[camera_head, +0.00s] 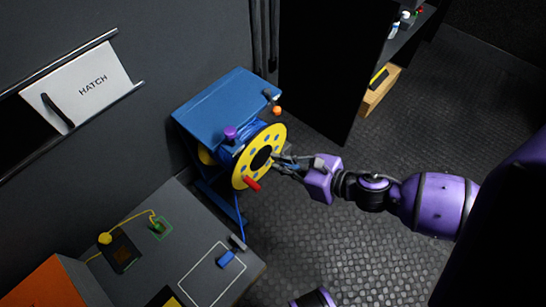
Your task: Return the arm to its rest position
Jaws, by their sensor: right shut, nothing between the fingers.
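My right arm (437,203) comes in from the right, stretched out over the floor. Its gripper (277,162) is shut and empty, in front of the yellow reel (275,136). The fingertips overlap the reel's dark hub in the picture; I cannot tell whether they touch it. The reel has a red handle (252,184) on its lower rim and sits in a blue stand (224,98). My left gripper is not in view; a purple part of mine shows at the bottom edge.
A grey counter (197,217) at lower left carries a blue connector (226,258) and a yellow cable (130,217). A dark cabinet (326,70) stands behind. A sliding hatch panel (88,86) is on the left wall. The floor (340,255) below my arm is clear.

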